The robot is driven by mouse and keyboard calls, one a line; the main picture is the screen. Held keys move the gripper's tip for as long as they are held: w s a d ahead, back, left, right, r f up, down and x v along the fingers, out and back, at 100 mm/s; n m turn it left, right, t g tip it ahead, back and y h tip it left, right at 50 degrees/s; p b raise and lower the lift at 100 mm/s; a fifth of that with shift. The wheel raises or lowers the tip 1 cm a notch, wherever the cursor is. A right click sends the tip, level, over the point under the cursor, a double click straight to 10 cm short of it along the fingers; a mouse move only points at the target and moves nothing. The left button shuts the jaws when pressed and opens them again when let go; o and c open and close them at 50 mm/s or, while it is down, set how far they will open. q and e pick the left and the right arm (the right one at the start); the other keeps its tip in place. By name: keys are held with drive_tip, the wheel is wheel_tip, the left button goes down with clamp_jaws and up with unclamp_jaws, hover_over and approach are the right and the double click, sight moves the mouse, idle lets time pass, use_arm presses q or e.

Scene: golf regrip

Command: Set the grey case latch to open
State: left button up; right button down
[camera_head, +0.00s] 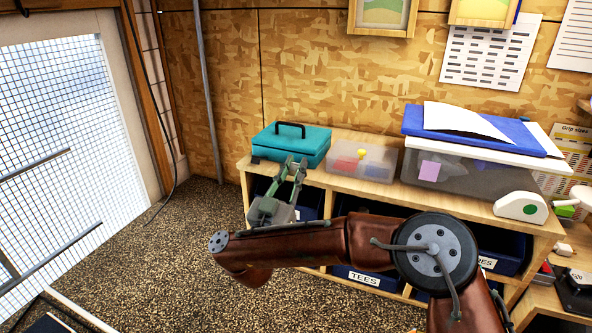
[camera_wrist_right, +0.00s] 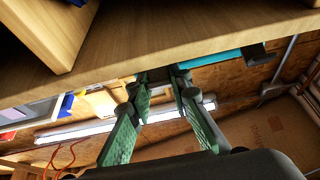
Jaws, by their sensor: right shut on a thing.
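A teal case (camera_head: 290,145) with a black handle stands on the left end of the wooden shelf unit. My right gripper (camera_head: 293,163) reaches up to the case's front edge. Its green fingers are shut on a small dark part there, which looks like the case latch; the fingers mostly hide it, so I cannot tell its setting. The right wrist view shows the fingertips (camera_wrist_right: 163,76) at that part and a strip of the teal case (camera_wrist_right: 215,62). A second dark latch-like piece (camera_wrist_right: 257,54) sits farther along the case. My left gripper is not in view.
A clear box (camera_head: 361,161) with coloured contents stands right of the case. The shelf unit's top edge (camera_wrist_right: 200,40) runs close above the fingers in the wrist view. Open floor lies left.

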drive_tip(key=shift+a+f+t, duration=0.1)
drive_tip(key=shift+f+t, duration=0.2)
drive_tip(key=shift+t, duration=0.1)
drive_tip(key=c, duration=1.8)
unclamp_jaws()
drive_tip(key=shift+r, duration=0.1)
drive_tip(key=shift+o, duration=0.2)
drive_tip(key=shift+s, duration=0.1)
drive_tip(key=v, duration=1.2)
